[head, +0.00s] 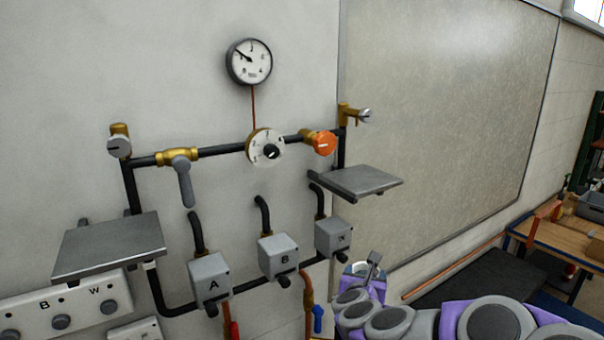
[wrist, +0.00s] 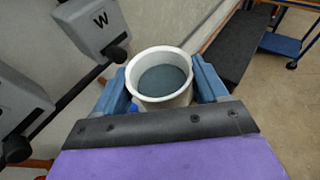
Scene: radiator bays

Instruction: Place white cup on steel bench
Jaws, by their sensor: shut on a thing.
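My gripper (wrist: 162,82) is shut on the white cup (wrist: 160,100), with one blue finger on each side of it. The cup is upright with its round mouth toward the wrist camera; its inside looks grey-blue, and I cannot tell whether that is a liquid. In the head view my gripper (head: 364,274) is low at the centre right, below the right grey metal shelf (head: 365,180); the cup is mostly hidden there. Another grey metal shelf (head: 112,246) is at the left. I cannot tell which surface is the steel bench.
Dark pipework with valve boxes A (head: 210,280) and B (head: 278,256) runs along the wall, left of my gripper. A box marked W (wrist: 92,25) is close to the cup. A dark low platform (head: 475,283) and a wooden-topped table (head: 560,238) stand at the right.

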